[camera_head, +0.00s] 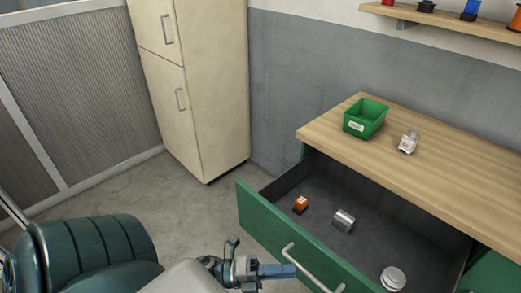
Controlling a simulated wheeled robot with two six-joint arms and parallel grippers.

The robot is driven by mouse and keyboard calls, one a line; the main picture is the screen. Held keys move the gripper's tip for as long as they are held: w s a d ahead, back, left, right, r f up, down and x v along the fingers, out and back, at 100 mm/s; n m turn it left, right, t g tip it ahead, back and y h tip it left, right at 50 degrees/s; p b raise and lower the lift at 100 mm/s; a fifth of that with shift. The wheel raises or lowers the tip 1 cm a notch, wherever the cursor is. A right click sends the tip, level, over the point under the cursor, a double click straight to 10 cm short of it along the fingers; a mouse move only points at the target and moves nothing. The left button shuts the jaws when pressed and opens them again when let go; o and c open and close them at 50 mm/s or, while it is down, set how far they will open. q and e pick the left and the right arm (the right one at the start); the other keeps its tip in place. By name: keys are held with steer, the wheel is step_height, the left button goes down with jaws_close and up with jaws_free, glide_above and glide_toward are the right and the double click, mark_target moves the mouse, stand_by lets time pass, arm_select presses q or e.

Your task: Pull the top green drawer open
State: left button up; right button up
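The top green drawer (262,218) stands pulled well out from under the wooden counter, so its dark grey inside shows. Its pale bar handle (311,268) runs slantwise across the green front. My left gripper (278,271) is low in the picture, just left of the handle, and looks apart from it. Its blue fingers overlap from this angle, so I cannot tell whether they are open or shut. No held thing shows. My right gripper is out of view.
Inside the drawer lie a small orange box (300,204), a silver piece (344,220) and a round tin (393,278).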

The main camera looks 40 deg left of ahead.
arm_select(q)
steer(key=shift+v, duration=2.85)
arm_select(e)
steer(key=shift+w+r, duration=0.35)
